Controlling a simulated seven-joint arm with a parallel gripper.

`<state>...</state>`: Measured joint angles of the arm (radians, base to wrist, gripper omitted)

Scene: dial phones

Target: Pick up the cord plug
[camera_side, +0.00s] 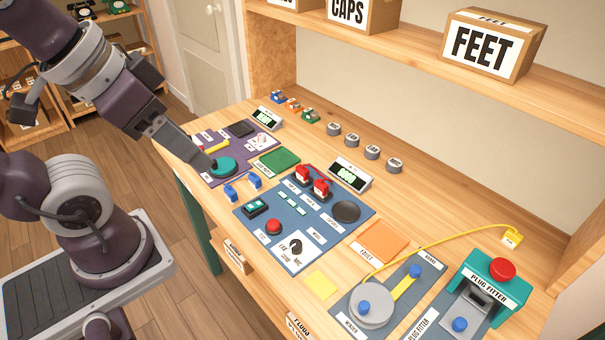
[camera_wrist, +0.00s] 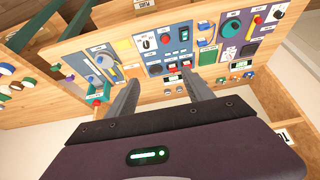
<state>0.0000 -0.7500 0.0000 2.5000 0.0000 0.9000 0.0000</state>
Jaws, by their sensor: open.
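The cord plug (camera_side: 511,238) is a small yellow block with a white label, lying on the wooden bench at the far right back. A thin yellow cord (camera_side: 440,243) runs from it to the grey winder (camera_side: 370,303) at the front. My gripper (camera_side: 207,160) is at the left end of the bench, over the purple panel by a teal round knob (camera_side: 223,168), far from the plug. In the wrist view my gripper (camera_wrist: 160,95) shows two fingers spread apart with nothing between them. I cannot make out the plug in the wrist view.
The teal plug fitter (camera_side: 488,284) with a red button stands right of the winder, in front of the plug. A blue panel (camera_side: 270,240) with raised switches lies mid-bench. Several grey round pieces (camera_side: 372,152) line the back. A shelf with boxes (camera_side: 484,45) hangs above.

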